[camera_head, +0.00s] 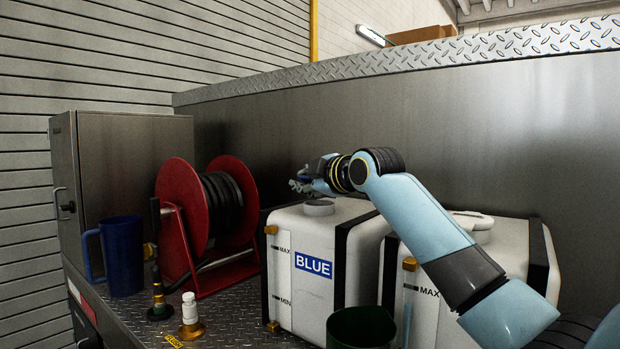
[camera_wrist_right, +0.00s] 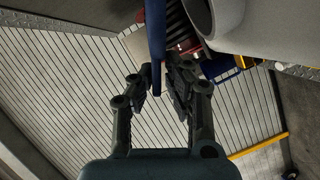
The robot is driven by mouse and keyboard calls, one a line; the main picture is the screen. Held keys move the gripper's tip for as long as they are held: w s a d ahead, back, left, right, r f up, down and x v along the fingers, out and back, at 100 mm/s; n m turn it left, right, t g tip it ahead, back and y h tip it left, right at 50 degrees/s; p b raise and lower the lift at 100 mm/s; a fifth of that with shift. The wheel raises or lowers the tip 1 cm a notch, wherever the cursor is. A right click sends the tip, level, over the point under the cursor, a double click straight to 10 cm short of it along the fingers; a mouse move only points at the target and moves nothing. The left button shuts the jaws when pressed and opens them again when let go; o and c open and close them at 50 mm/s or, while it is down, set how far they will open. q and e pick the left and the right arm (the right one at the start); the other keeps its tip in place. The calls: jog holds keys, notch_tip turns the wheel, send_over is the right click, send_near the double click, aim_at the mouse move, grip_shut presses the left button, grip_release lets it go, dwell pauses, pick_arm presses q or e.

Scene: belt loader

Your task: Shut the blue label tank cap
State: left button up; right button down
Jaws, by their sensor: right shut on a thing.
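The blue label tank (camera_head: 304,240) is a white tank with a BLUE sign on its front. Its round white filler neck (camera_head: 319,208) stands on top, and in the right wrist view the neck (camera_wrist_right: 222,18) shows a dark open mouth. The cap (camera_wrist_right: 155,30) looks like a thin blue disc seen edge-on, standing up beside the neck and not over it. My right gripper (camera_head: 306,183) is above the tank top, and in the wrist view its fingers (camera_wrist_right: 160,82) are shut on the cap's edge. The cap's hinge is not clear. My left gripper is not in view.
A second white tank (camera_head: 424,308) stands to the right, partly behind my right arm. A red hose reel (camera_head: 183,215), a blue jug (camera_head: 121,255), brass fittings (camera_head: 190,318) and a dark green container (camera_head: 360,328) stand around. A steel wall (camera_head: 300,130) rises behind.

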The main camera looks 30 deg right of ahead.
jog(key=shift+s+a+f+n+t+h+b, duration=0.1)
jog(key=shift+a+f+n+t+h+b, duration=0.15)
jog(key=shift+f+n, duration=0.3)
jog(key=shift+s+a+f+n+t+h+b, duration=0.15)
jog(key=shift+f+n+t+b, duration=0.15)
jog(key=shift+f+n, duration=0.25)
jog(key=shift+w+f, duration=0.1)
jog(key=shift+f, duration=0.5)
jog(key=shift+a+f, duration=0.1)
jog(key=c, duration=1.4)
grip_release()
jog(key=shift+c, duration=0.2)
jog(key=s+r, duration=0.1)
jog(key=s, duration=1.1)
